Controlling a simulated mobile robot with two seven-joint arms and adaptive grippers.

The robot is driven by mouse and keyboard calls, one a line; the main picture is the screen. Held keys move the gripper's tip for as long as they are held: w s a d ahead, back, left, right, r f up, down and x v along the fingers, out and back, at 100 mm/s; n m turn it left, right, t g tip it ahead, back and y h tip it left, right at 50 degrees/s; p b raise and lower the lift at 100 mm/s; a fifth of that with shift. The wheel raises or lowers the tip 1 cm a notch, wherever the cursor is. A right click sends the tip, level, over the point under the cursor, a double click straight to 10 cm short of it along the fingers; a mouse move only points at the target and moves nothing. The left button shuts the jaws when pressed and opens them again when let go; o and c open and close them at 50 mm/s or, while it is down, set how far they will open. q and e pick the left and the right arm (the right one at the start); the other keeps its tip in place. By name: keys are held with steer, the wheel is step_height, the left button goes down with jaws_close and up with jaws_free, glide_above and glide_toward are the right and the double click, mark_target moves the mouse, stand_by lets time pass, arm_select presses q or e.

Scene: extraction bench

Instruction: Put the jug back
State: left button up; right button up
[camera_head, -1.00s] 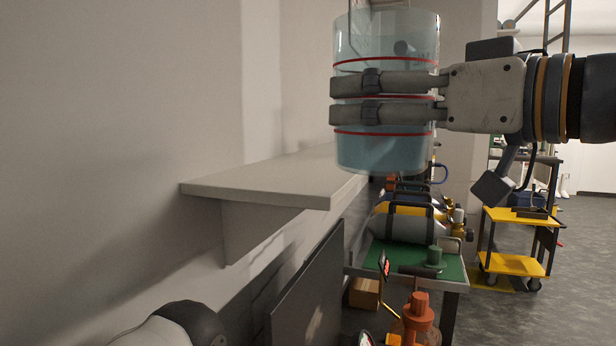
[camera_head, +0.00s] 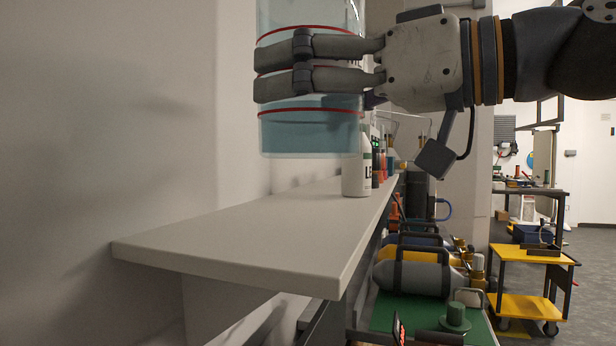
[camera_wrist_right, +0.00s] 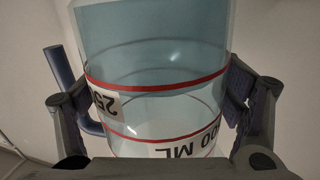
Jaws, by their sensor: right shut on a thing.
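The jug (camera_head: 311,133) is a clear bluish cylinder with red rings, upright at the top of the head view. My right gripper (camera_head: 268,74) comes in from the right and is shut around its side. The jug is above the light grey shelf (camera_head: 245,240), with a gap below its base. In the right wrist view the jug (camera_wrist_right: 155,75) fills the middle between both fingers, and printed volume labels show on it. A grey-blue bar, perhaps its handle, shows at the left there. The jug's top is cut off in the head view. My left gripper is not in view.
A white bottle (camera_head: 356,176) and several smaller bottles stand at the shelf's far end. The near part of the shelf is bare. A wall runs along its left. Below right are grey cylinders (camera_head: 415,277) on a green surface and a yellow cart (camera_head: 527,308).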

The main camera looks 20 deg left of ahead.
steer(key=w+f, duration=0.1)
steer(key=f, duration=0.1)
steer(key=w+a+f, duration=0.1)
steer(key=shift+w+f, duration=0.35)
steer(key=shift+w, duration=0.05)
steer(key=shift+w+a+f, duration=0.1)
steer(key=shift+w+f, duration=0.1)
steer(key=shift+f, duration=0.85)
steer(key=shift+w+a+f, duration=0.1)
steer(key=shift+w+f, duration=0.05)
steer(key=shift+f, duration=0.9)
steer(key=o, duration=1.8)
steer(key=shift+f, duration=0.1)
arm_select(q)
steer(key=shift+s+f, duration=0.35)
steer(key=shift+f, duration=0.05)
arm_select(e)
steer(key=shift+r, duration=0.2)
arm_select(q)
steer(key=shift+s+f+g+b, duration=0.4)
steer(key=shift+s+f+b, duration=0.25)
steer(key=shift+b, duration=0.15)
arm_select(e)
steer(key=v, duration=1.2)
